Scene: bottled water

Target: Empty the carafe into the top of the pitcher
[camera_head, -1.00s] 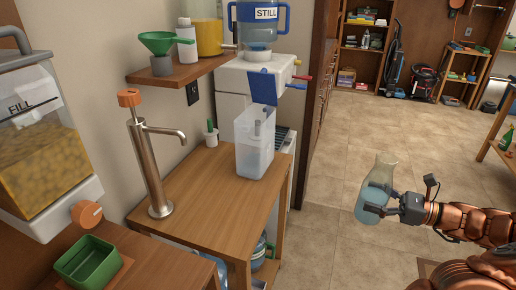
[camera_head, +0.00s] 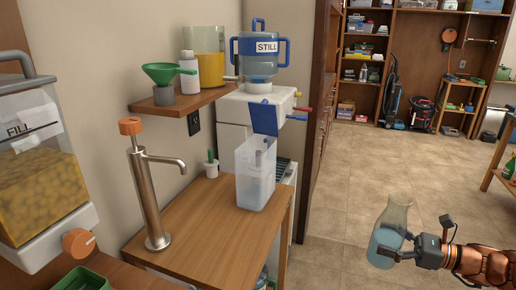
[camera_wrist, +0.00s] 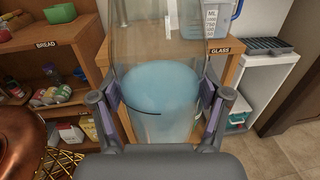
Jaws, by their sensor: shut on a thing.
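The glass carafe (camera_head: 391,232) is upright at the lower right of the head view, holding pale blue water in its lower part. My gripper (camera_head: 397,246) is shut on its body, off the floor. In the wrist view the carafe (camera_wrist: 160,85) stands between my two fingers (camera_wrist: 160,108), with its top cut off by the frame. The pitcher (camera_head: 255,178) is a translucent, boxy container on the wooden table, left of the carafe and well apart from it. Its blue lid (camera_head: 264,117) stands raised, so its top is open.
The wooden table (camera_head: 200,215) carries a steel tap (camera_head: 147,190) with an orange knob. A white dispenser with a blue "STILL" jug (camera_head: 262,58) stands behind the pitcher. A wall shelf (camera_head: 180,103) holds a green funnel. Open floor lies between the table and my gripper.

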